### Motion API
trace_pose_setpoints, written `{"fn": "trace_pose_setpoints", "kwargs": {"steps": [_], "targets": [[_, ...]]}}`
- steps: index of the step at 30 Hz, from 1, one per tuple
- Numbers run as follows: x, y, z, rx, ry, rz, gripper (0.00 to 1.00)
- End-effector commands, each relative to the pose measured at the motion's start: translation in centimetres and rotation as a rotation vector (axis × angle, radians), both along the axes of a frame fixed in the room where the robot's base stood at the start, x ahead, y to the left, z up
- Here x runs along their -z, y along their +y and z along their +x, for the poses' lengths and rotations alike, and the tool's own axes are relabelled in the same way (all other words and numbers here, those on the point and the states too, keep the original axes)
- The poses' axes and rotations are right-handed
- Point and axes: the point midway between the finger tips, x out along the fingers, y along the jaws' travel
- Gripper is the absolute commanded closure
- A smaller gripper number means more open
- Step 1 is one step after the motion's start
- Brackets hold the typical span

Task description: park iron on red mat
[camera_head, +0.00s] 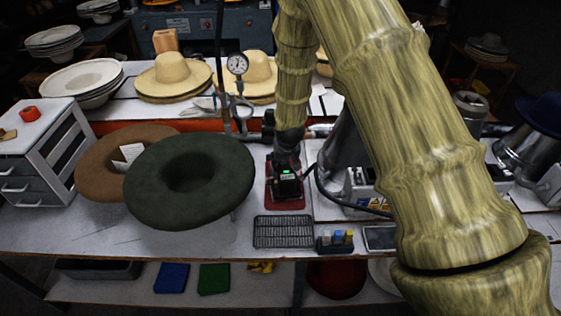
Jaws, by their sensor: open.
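The red mat (272,201) lies on the white bench, right of the dark green felt hat. A small black body with a lit green display, which looks like the iron (289,186), is on the red mat and covers most of it. My gripper (286,160) points down right above and behind the iron. It is open, but its dark fingers blend with the iron, so I cannot tell whether they touch it. The iron's sole is hidden from this view.
The green hat (190,180) stands close on the left. A grey cone (346,148), a cable and a control box (362,187) are on the right. A pressure gauge (237,64) stands behind.

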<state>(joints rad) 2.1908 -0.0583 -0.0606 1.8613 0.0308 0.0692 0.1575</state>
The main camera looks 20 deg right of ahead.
Motion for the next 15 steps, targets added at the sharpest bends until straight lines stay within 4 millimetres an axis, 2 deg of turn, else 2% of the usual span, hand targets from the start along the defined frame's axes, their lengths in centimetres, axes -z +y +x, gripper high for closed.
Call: {"fn": "trace_pose_setpoints", "kwargs": {"steps": [5,15], "targets": [[-0.1,0.1,-0.5,0.0,0.008,0.001,0.51],[-3.7,0.3,-1.5,0.0,0.002,0.0,0.51]]}}
